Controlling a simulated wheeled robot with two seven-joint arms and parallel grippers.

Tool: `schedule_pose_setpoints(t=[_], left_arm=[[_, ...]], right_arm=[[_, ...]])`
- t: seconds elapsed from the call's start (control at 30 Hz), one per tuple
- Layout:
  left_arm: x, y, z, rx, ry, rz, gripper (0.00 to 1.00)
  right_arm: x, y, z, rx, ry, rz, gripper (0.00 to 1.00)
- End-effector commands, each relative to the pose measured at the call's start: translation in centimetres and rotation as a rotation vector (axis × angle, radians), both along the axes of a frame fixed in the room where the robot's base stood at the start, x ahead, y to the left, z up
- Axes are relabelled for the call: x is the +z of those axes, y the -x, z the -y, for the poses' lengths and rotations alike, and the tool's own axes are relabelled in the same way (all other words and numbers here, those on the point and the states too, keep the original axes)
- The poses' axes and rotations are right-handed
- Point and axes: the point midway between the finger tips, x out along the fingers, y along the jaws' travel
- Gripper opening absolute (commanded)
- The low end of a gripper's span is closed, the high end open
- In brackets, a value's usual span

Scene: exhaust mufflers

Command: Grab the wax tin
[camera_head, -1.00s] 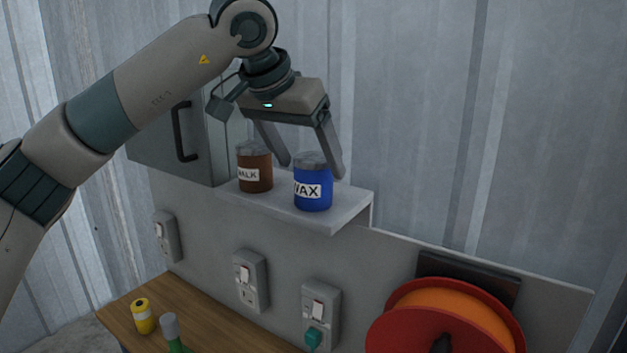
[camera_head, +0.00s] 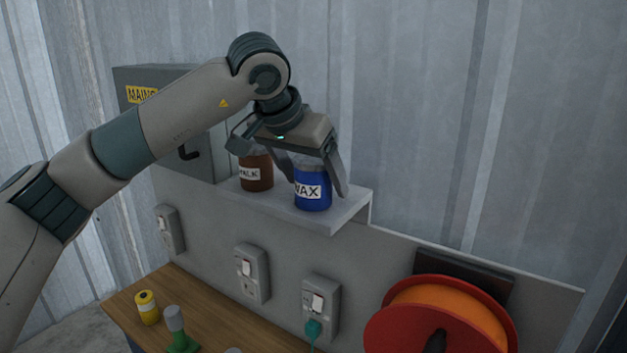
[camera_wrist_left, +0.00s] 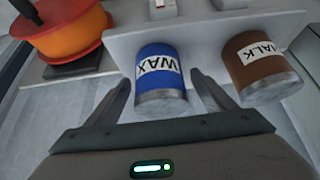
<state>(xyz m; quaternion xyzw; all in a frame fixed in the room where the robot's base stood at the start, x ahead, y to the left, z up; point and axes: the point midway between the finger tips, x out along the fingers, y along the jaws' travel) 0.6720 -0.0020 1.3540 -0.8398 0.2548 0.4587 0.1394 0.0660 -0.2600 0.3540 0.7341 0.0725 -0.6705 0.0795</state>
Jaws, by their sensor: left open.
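The wax tin (camera_head: 312,190) is a blue can with a grey lid and a white WAX label. It stands upright on a small grey wall shelf (camera_head: 345,212). My left gripper (camera_head: 318,180) is open above the tin, with one finger on each side of its upper part. In the left wrist view the tin (camera_wrist_left: 160,80) lies between the two spread fingers (camera_wrist_left: 163,95). I cannot tell whether either finger touches it. My right gripper is not in view.
A brown can labelled chalk (camera_head: 257,172) stands left of the wax tin, close to one finger. A grey mains box (camera_head: 195,150) is behind my arm. A red and orange cable reel (camera_head: 440,315) is at lower right. A wooden bench (camera_head: 215,325) holds a yellow can (camera_head: 147,308).

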Motion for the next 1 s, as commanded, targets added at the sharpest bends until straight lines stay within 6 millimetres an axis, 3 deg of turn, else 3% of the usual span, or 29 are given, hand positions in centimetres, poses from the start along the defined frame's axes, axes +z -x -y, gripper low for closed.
schedule_pose_setpoints(t=[0.07, 0.3, 0.73, 1.0], left_arm=[[0.0, 0.0, 0.0, 0.0, 0.0, 0.0, 0.77], [0.0, 0.0, 0.0, 0.001, 0.0, 0.0, 0.23], [0.6, 0.0, 0.0, 0.0, 0.002, 0.002, 0.23], [3.6, 0.0, 0.0, 0.003, 0.002, 0.004, 0.23]], right_arm=[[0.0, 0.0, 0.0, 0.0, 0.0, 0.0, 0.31], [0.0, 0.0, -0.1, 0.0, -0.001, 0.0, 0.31], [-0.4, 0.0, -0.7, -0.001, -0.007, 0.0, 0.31], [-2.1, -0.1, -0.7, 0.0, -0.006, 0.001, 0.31]])
